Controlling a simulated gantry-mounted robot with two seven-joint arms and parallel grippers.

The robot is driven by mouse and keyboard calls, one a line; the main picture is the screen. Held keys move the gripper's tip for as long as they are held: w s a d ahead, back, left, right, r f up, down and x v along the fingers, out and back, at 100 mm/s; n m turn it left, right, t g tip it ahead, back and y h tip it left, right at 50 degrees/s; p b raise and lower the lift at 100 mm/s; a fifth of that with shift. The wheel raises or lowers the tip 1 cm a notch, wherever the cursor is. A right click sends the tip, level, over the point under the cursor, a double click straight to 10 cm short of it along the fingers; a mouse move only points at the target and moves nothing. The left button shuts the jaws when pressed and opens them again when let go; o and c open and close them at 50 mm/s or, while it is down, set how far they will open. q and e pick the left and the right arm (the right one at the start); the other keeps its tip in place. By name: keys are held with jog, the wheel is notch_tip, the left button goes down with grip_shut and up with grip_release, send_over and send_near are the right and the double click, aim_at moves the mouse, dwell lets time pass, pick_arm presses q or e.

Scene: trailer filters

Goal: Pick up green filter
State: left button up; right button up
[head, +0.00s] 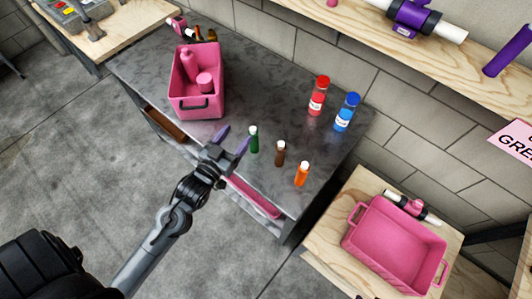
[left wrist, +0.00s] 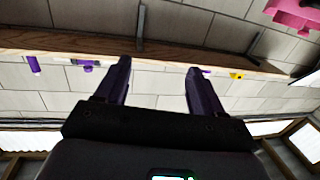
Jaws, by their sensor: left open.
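The green filter (head: 254,140) is a small dark green bottle with a white cap, standing upright on the dark grey tabletop (head: 270,95). My left gripper (head: 232,137) is open and empty just left of the green filter in the head view, near the table's front edge. I cannot tell whether a fingertip touches the filter. In the left wrist view my left gripper (left wrist: 158,85) shows two purple fingers spread apart with nothing between them; the green filter does not show there. My right gripper is not in view.
A brown bottle (head: 280,153) and an orange bottle (head: 302,174) stand right of the green one. Larger red (head: 318,97) and blue (head: 346,113) bottles stand behind. A pink bin (head: 183,105) holds pink items at left; an empty pink bin (head: 380,250) sits at lower right.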

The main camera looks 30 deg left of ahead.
pick_arm(q)
jog(key=b, duration=1.1)
send_near(256, 131)
notch_tip(256, 131, down, 3)
jog(key=a, duration=0.1)
jog(key=shift+y, duration=0.3)
jog(key=shift+w+a+f+b, duration=0.1)
jog(key=shift+w+a+b, duration=0.2)
jog(key=shift+w, duration=1.65)
jog(key=shift+w+a+f+b, duration=0.15)
jog(key=shift+w+b, duration=0.2)
jog(key=shift+w, duration=1.6)
jog(key=shift+w+a+f+b, duration=0.1)
jog(key=shift+w+b, duration=0.25)
jog(key=shift+w, duration=1.6)
jog(key=c, duration=1.1)
jog(key=shift+o, duration=0.2)
jog(key=shift+r, duration=0.15)
